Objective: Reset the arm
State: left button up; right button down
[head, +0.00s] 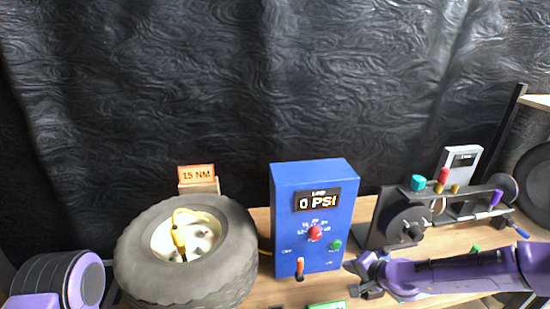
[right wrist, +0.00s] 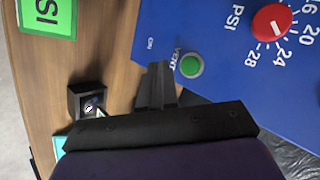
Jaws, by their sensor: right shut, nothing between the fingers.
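My right arm comes in from the right in the head view, purple and black. Its gripper (head: 362,278) is shut and empty, just right of the lower front of the blue pressure box (head: 283,225). In the right wrist view the shut fingers (right wrist: 156,85) point at the blue panel close to its green VENT button (right wrist: 190,66). I cannot tell whether they touch the box. A red knob (right wrist: 270,22) sits on the panel. The box's display reads 0 PSI in the head view. A purple and grey part of my left arm shows at the lower left; its gripper is out of view.
A tire (head: 145,250) with a yellow-ended hose on its hub lies left of the box. A sign (head: 196,173) reading 15 NM stands behind it. A rack of tools (head: 405,222) stands at the right. A small black block (right wrist: 88,98) and a green label (right wrist: 46,14) lie on the wooden bench.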

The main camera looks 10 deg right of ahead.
jog(key=s+f+n+g+h+b, duration=0.1)
jog(key=s+f+g+h, duration=0.1)
jog(key=s+f, duration=0.4)
jog(key=s+f+n+g+h+b, duration=0.2)
jog(key=s+f, duration=0.4)
jog(key=s, duration=1)
jog(key=s+f+n+g+h+b, duration=0.1)
jog(key=s+f+g+h, duration=0.1)
jog(key=s+f, duration=0.5)
jog(key=s, duration=0.5)
jog(key=shift+d+h+b, duration=0.4)
